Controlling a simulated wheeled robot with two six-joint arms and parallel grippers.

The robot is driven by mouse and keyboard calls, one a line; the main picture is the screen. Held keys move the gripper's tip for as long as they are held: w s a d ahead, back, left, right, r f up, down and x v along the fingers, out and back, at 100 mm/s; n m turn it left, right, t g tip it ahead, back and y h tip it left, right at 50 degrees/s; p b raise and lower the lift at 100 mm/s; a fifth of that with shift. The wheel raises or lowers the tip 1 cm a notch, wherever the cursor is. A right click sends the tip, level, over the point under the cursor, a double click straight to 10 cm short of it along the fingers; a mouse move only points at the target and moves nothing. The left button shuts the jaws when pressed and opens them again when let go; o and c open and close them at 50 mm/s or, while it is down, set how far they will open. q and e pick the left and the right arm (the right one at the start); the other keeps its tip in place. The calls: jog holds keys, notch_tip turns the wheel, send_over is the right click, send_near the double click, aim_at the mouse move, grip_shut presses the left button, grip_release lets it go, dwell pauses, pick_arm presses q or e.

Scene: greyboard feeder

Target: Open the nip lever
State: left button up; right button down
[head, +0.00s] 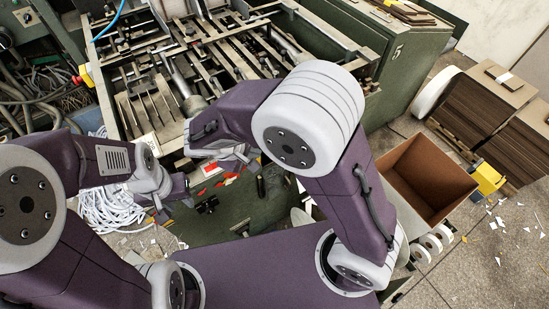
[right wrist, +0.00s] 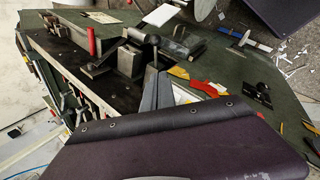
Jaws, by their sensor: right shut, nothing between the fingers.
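In the right wrist view a lever with an upright red handle (right wrist: 91,41) stands at the edge of the dark machine bed, beside a metal block (right wrist: 131,60). I take it for the nip lever. In the head view I cannot make it out; my right arm covers part of that area. My right gripper (right wrist: 157,91) is shut and empty, to the right of the red handle and apart from it. In the head view my right gripper (head: 240,158) is over the near edge of the machine. My left gripper (head: 165,211) is low at the left, its jaw opening unclear.
A feeder with metal bars (head: 150,95) lies beyond my arms. An open cardboard box (head: 425,175) stands at the right, near stacked boards (head: 470,110).

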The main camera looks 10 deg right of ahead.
pick_arm(q)
jog(key=shift+w+f+b, duration=0.1)
jog(key=shift+f+b, duration=0.45)
jog(key=shift+f, duration=0.15)
pick_arm(e)
jog(key=w+d+f, duration=0.2)
jog(key=d+f, duration=0.4)
jog(key=f, duration=0.2)
jog(key=shift+w+d+f, duration=0.15)
jog(key=shift+f, duration=0.25)
